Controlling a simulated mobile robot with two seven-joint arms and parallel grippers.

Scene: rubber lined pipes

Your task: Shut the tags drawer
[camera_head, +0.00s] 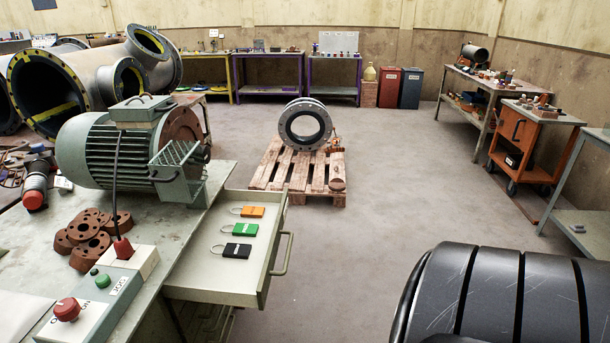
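The tags drawer (208,281) is pulled out from the right side of the green-grey workbench (182,222). Its bar handle (284,255) is on its right-hand front face. Inside lie an orange tag (252,212), a green tag (245,230) and a black tag (237,250), each with a wire loop. Neither of my grippers is in view, and nothing visible touches the drawer.
A grey motor (100,150), brown flanges (86,243) and a control box (92,300) stand on the bench. A large black grooved cylinder (495,295) fills the lower right. A pallet (292,178) holds a flanged ring. Floor right of the drawer is clear.

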